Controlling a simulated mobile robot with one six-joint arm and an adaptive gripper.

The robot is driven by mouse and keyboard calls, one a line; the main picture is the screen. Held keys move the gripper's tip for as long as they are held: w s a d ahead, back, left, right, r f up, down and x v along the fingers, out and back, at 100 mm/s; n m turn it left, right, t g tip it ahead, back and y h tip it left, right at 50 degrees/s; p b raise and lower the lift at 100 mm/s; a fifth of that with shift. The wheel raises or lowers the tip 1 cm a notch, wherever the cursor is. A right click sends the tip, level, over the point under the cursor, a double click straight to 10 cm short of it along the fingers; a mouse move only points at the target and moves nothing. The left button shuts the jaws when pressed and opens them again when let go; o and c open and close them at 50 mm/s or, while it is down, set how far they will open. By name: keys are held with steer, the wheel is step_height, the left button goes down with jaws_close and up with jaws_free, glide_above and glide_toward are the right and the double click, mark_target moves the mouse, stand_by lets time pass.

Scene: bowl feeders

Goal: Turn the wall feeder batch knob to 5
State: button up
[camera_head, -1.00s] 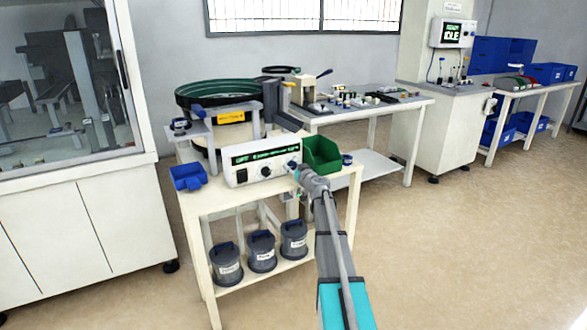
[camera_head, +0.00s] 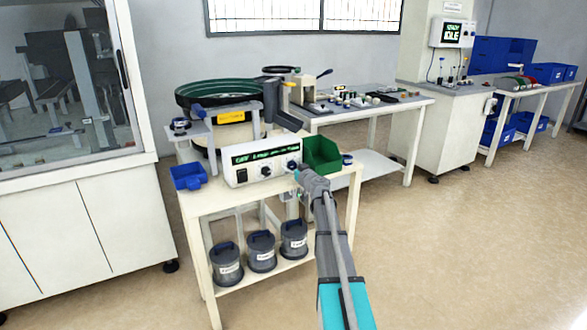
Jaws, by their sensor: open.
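A white control box (camera_head: 243,175) with a green lit display (camera_head: 262,154) stands on the front table. Its display text is too small to read surely. A round dark knob (camera_head: 265,170) sits on the middle of its face, and another knob (camera_head: 292,165) is at its right end. I cannot read which is the batch knob or its setting. My arm reaches up from the bottom to the box's right end. My gripper (camera_head: 297,176) is at the right knob; the fingers are tiny and partly hidden by my wrist, so I cannot tell whether they touch it.
A green bin (camera_head: 322,154) stands just right of the box, close to my wrist. A blue bin (camera_head: 188,177) is at the table's left. A bowl feeder (camera_head: 218,90) stands behind. Several grey canisters (camera_head: 262,251) are on the lower shelf. The floor at right is clear.

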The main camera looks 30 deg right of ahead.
steer(key=shift+s, duration=0.1)
steer(key=s, duration=1.1)
steer(key=shift+s, duration=0.4)
steer(key=s+a+f+n+g+y, duration=0.1)
steer(key=s+a+f+g+y, duration=0.15)
steer(key=a, duration=0.65)
steer(key=s+a+f+n+g+y, duration=0.1)
steer(key=s+a+f+g+y, duration=0.2)
steer(key=a, duration=0.6)
steer(key=s+a+f+n+g+y, duration=0.1)
steer(key=a+f+g, duration=0.25)
steer(key=a, duration=0.55)
steer(key=s+a+f+m+g+h+p, duration=0.1)
steer(key=s+a+f+m+g+h, duration=0.2)
steer(key=s, duration=0.6)
steer(key=s+a+f+g+h+p, duration=0.1)
steer(key=s+a+f+g+h, duration=0.2)
steer(key=s+a+f+g, duration=0.45)
step_height(320, 180, up, 41)
steer(key=s+d+t+p, duration=0.1)
steer(key=s+d+p, duration=0.1)
steer(key=p, duration=3.6)
steer(key=shift+f, duration=0.15)
